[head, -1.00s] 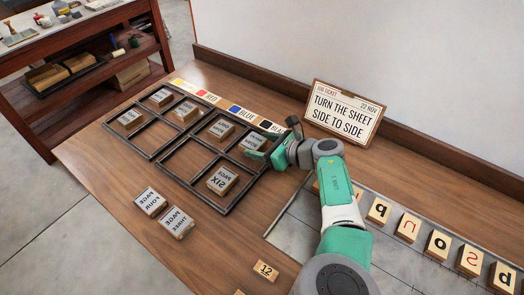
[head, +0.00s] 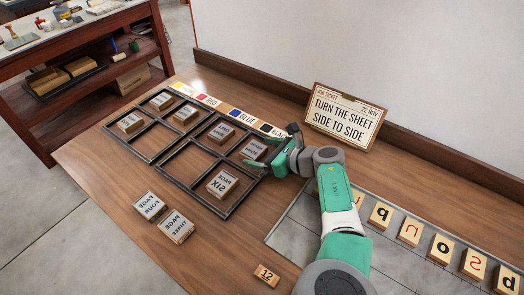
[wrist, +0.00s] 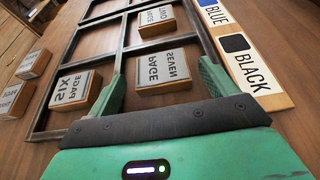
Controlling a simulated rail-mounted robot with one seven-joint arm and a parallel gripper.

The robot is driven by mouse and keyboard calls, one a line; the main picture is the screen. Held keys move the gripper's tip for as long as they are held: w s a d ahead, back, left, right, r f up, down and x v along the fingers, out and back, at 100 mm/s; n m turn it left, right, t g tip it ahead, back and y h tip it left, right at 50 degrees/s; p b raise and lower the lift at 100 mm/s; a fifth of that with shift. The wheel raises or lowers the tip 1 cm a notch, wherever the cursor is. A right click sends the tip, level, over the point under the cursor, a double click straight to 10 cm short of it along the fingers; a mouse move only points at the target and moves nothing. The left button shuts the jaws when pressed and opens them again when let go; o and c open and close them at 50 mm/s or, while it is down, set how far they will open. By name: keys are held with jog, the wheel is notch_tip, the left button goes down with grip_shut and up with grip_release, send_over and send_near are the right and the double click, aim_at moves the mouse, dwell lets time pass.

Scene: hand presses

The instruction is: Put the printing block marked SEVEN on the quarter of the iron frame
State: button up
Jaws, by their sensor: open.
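The block marked PAGE SEVEN (wrist: 163,72), in mirrored letters, lies face up in a quarter of the right-hand iron frame (wrist: 58,133). In the head view this block (head: 254,149) is in the back right quarter of that frame (head: 231,207), partly beside my fingers. My gripper (head: 272,147) is low over the frame's right corner. In the wrist view my gripper (wrist: 161,66) is open, with one finger on each side of the SEVEN block and a small gap showing at both sides.
A PAGE SIX block (head: 222,184) and another block (head: 221,132) share the frame; its front left quarter is empty. A second frame (head: 137,152) adjoins on the left. Two loose blocks (head: 149,206) (head: 176,227) lie in front. A job ticket (head: 343,115) stands behind my arm.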

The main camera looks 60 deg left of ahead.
jog(key=p+v, duration=0.2)
jog(key=v, duration=1)
jog(key=shift+f, duration=0.1)
